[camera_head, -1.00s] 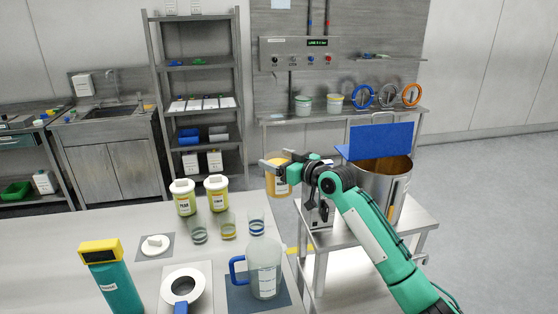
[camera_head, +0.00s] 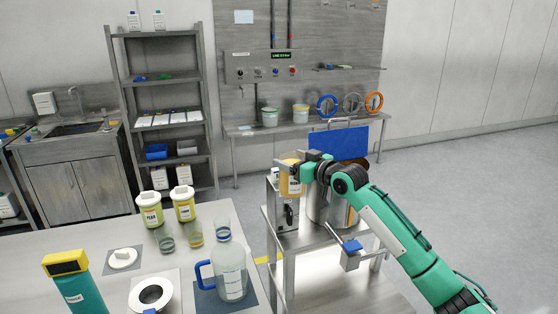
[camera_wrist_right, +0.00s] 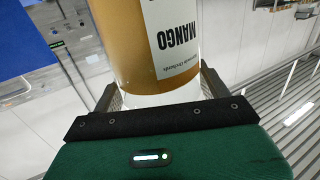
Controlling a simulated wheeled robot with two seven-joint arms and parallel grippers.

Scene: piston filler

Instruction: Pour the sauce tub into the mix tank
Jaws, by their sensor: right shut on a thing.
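My right gripper (camera_head: 291,164) is shut on an orange sauce tub (camera_head: 291,184), held in the air. The right wrist view shows this tub (camera_wrist_right: 150,45) close up between the fingers, with a white label reading MANGO. In the head view it looks about upright. The mix tank (camera_head: 330,210) is a steel cylinder on a steel stand. The tub appears in front of the tank's left side, and my right arm hides much of the tank's opening. My left gripper is out of view.
Two lidded tubs (camera_head: 150,213) (camera_head: 184,206), small glasses, a blue-handled jug (camera_head: 231,275) and a yellow-topped teal device (camera_head: 74,285) stand on the left table. A grey box (camera_head: 286,212) stands beside the tank. A back shelf holds tubs and rings (camera_head: 374,102).

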